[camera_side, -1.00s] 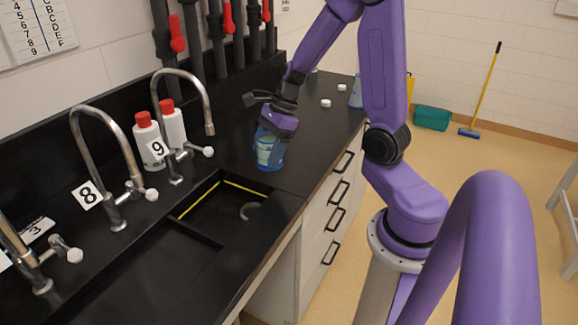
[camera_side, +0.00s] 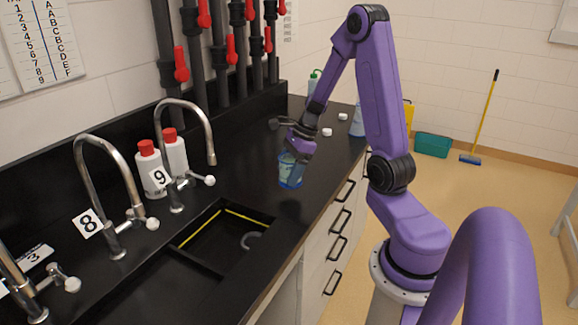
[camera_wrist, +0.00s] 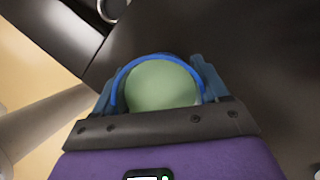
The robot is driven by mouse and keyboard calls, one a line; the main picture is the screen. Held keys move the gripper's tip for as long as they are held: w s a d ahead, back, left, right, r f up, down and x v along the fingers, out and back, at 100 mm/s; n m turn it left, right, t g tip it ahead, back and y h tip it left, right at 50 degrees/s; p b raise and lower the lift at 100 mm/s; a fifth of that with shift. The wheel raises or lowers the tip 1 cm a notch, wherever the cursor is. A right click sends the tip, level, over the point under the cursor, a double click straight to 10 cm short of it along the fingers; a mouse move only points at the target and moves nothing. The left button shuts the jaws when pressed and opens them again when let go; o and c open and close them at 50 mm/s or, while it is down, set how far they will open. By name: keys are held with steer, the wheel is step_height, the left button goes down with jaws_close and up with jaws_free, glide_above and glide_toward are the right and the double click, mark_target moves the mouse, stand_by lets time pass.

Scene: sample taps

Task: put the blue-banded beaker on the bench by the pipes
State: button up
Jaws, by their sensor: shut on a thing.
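My gripper (camera_side: 298,150) is shut on a clear beaker with a blue band (camera_side: 290,172). It is over the black bench, to the right of the sink. In the wrist view, the beaker's blue rim and pale green inside (camera_wrist: 158,86) show between the two fingers. I cannot tell whether its base touches the bench top. The black bench (camera_side: 240,155) runs along the wall. Dark pipes with red handles (camera_side: 211,70) stand at its back edge, behind and left of the beaker.
The sink (camera_side: 210,238) and curved taps (camera_side: 168,104) lie left of the beaker. Two red-capped white bottles (camera_side: 152,168) stand behind them. A bluish vessel (camera_side: 357,124) and small white round items (camera_side: 327,131) are at the bench's far right. Bench between beaker and pipes looks clear.

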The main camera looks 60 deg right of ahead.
steer(key=shift+f, duration=1.95)
steer(key=o, duration=1.3)
steer(key=shift+f, duration=0.15)
steer(key=shift+o, duration=0.2)
